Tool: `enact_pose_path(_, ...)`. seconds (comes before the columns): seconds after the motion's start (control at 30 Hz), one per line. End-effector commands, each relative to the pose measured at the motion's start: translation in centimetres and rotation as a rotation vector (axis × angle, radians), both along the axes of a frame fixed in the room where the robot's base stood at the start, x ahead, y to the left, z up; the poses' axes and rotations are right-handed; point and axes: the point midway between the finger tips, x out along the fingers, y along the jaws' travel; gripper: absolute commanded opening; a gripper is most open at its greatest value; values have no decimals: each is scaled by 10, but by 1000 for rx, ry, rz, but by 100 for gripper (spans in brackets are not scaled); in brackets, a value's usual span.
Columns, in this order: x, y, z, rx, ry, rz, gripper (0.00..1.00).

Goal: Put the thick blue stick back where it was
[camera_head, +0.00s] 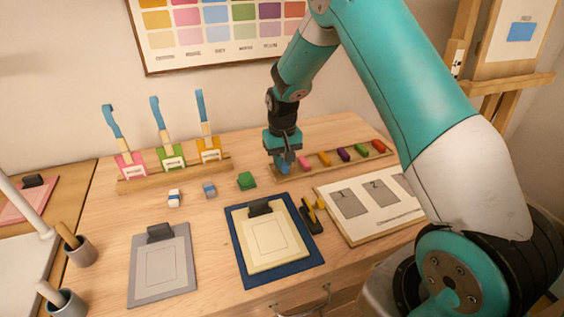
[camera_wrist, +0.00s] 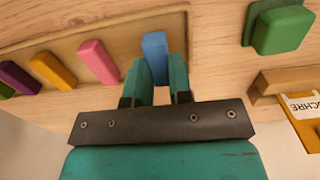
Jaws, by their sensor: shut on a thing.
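The blue stick (camera_head: 281,167) is between the fingers of my gripper (camera_head: 283,153), at the left end of the wooden stick tray (camera_head: 340,168). In the wrist view the blue stick (camera_wrist: 156,48) shows beyond my gripper's teal fingers (camera_wrist: 159,72), which are shut on it. It lies over the tray's end (camera_wrist: 120,28), to the right of the pink stick (camera_wrist: 98,62). I cannot tell whether it touches the tray floor. Pink (camera_head: 304,163), orange (camera_head: 325,159), purple (camera_head: 346,153), green (camera_head: 361,150) and red (camera_head: 379,146) sticks lie in a row in the tray.
A green block (camera_head: 246,180) and two small blue-and-white blocks (camera_head: 209,190) stand left of the tray. A navy board (camera_head: 240,247) with paper and a numbered board (camera_head: 350,228) lie in front.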

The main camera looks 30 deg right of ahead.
Motion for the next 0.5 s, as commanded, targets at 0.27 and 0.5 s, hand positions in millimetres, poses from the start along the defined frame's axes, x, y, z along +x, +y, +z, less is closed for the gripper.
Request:
enact_pose_path(0.27, 0, 0, -16, 0, -2, 0, 0)
enact_pose_path(0.5, 0, 0, -16, 0, -1, 0, 31)
